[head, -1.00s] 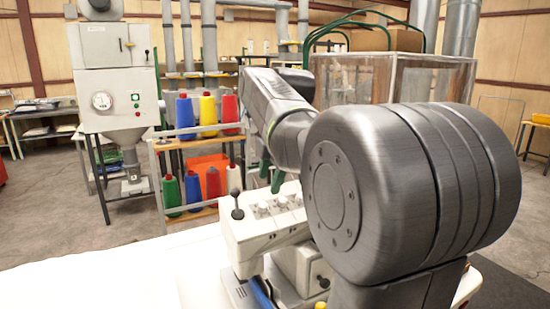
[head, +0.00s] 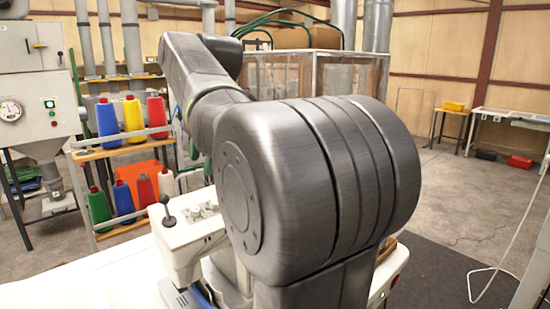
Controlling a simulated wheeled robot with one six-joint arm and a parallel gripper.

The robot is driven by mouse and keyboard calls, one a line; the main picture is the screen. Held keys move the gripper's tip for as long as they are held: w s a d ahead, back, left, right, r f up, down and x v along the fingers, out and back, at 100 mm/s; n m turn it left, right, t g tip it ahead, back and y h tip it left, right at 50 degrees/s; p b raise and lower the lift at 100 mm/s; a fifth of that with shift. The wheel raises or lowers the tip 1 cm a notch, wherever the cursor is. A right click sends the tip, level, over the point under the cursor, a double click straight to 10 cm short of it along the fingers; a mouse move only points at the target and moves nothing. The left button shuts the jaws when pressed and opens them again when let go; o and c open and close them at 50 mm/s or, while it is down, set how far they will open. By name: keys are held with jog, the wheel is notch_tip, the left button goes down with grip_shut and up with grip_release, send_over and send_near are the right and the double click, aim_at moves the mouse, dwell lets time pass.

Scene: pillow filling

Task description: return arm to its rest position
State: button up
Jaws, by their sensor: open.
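My arm fills the middle of the head view. Its large dark grey joint is in front, and a link reaches up and away to the upper left. Most of my gripper (head: 196,152) is hidden behind the arm. Only small green parts, which look like its fingers, show below the link, above the white machine (head: 190,235) with a black-knobbed lever. I see nothing held between them.
A rack (head: 105,153) with several coloured thread cones stands at the left. A grey-white machine (head: 40,95) is at the far left. A clear-walled box (head: 345,85) stands behind the arm. Open floor (head: 455,190) lies to the right, with a pale cable (head: 520,230).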

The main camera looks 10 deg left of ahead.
aim_at(196, 209)
jog(key=x, duration=1.3)
jog(key=shift+a+f, duration=0.1)
jog(key=shift+f, duration=0.15)
jog(key=shift+f, duration=0.1)
jog(key=m+b, duration=0.1)
jog(key=m, duration=0.4)
jog(key=m+b, duration=0.1)
jog(key=m, duration=0.4)
jog(key=shift+m+t+y+b, duration=0.3)
jog(key=shift+m+y+b, duration=0.05)
jog(key=shift+m+y, duration=0.05)
jog(key=m+b, duration=0.1)
jog(key=m, duration=0.2)
jog(key=shift+m, duration=0.3)
jog(key=m+b, duration=0.2)
jog(key=m, duration=0.2)
jog(key=shift+t+b, duration=0.3)
jog(key=shift+b, duration=0.1)
jog(key=shift+m+b, duration=0.6)
jog(key=shift+m, duration=0.7)
